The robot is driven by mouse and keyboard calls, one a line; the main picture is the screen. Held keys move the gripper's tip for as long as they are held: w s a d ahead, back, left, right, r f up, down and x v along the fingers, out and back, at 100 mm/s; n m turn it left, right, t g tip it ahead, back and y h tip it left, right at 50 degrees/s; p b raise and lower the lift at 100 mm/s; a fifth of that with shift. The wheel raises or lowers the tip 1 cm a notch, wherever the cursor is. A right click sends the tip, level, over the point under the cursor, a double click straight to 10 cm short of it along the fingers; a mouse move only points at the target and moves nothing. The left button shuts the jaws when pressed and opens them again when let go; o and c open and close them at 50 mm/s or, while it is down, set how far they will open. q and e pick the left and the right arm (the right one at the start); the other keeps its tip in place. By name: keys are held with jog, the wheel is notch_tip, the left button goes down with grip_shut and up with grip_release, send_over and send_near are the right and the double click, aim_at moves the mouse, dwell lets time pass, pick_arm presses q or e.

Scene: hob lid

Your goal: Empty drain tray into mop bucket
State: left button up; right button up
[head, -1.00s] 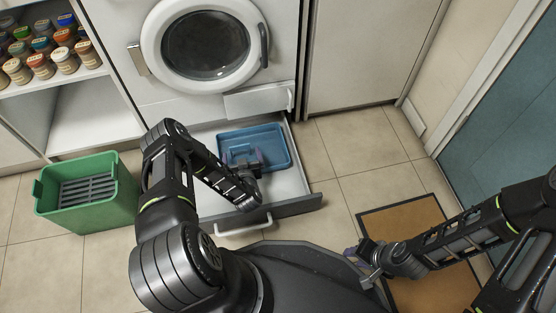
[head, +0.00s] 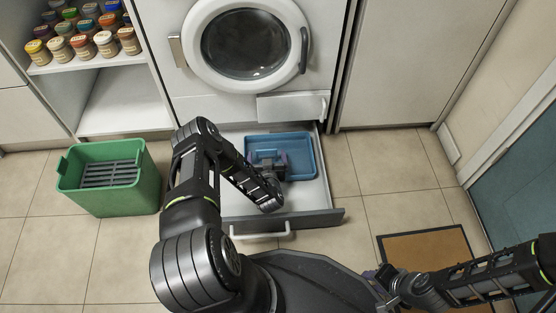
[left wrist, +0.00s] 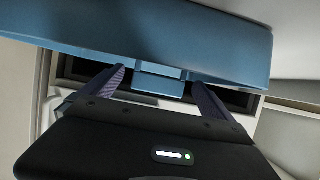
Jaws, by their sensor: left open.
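The blue drain tray (head: 304,150) lies in the open drawer under the washing machine; its side and a small tab also show close up in the left wrist view (left wrist: 200,40). My left gripper (head: 268,158) is over the tray's near left part. In the left wrist view its two fingers (left wrist: 160,82) are open, with the tab between them; whether they touch it I cannot tell. The green mop bucket (head: 140,190) with a grey slotted wringer stands on the floor left of the drawer. My right gripper (head: 386,280) is low at the right, away from the tray; its jaws are unclear.
The open drawer (head: 325,218) with a white handle juts out over the tiled floor. A small white flap (head: 290,106) hangs above its right side. A shelf of jars (head: 85,55) stands at the upper left. A brown mat (head: 425,247) lies at the right. Floor between bucket and drawer is clear.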

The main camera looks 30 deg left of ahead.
aim_at(266, 157)
pick_arm(q)
jog(key=shift+w+a+f+b, duration=0.2)
jog(key=shift+w+f+b, duration=0.1)
jog(key=shift+b, duration=0.2)
jog(key=b+x, duration=0.2)
jog(key=x, duration=0.1)
jog(key=shift+w+a, duration=0.2)
jog(key=shift+w+a+b, duration=0.25)
jog(key=shift+w+b, duration=0.1)
jog(key=shift+c, duration=0.4)
jog(key=c, duration=1.6)
jog(key=shift+r, duration=0.15)
